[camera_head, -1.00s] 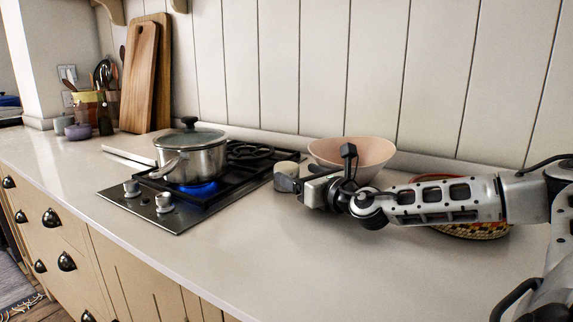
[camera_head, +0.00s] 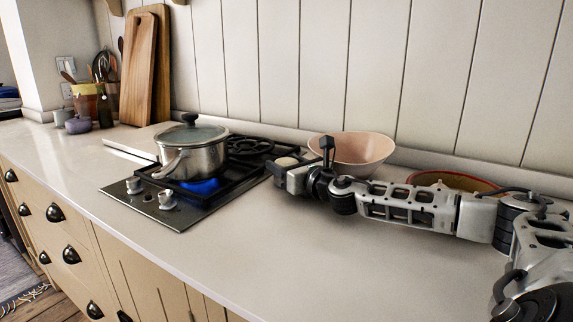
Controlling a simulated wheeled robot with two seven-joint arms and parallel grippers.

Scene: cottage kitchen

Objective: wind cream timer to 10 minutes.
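The cream timer (camera_head: 287,161) stands on the counter just right of the hob, and only its pale top shows. My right gripper (camera_head: 276,170) is at the timer, in front of it, and hides its lower part. Its fingers are small and partly covered, so I cannot tell whether they are open or shut, or whether they touch the timer. The timer's dial and markings cannot be read. My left gripper is out of view.
A lidded steel pot (camera_head: 190,150) sits over a lit blue flame on the gas hob (camera_head: 182,214). The front counter is clear.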

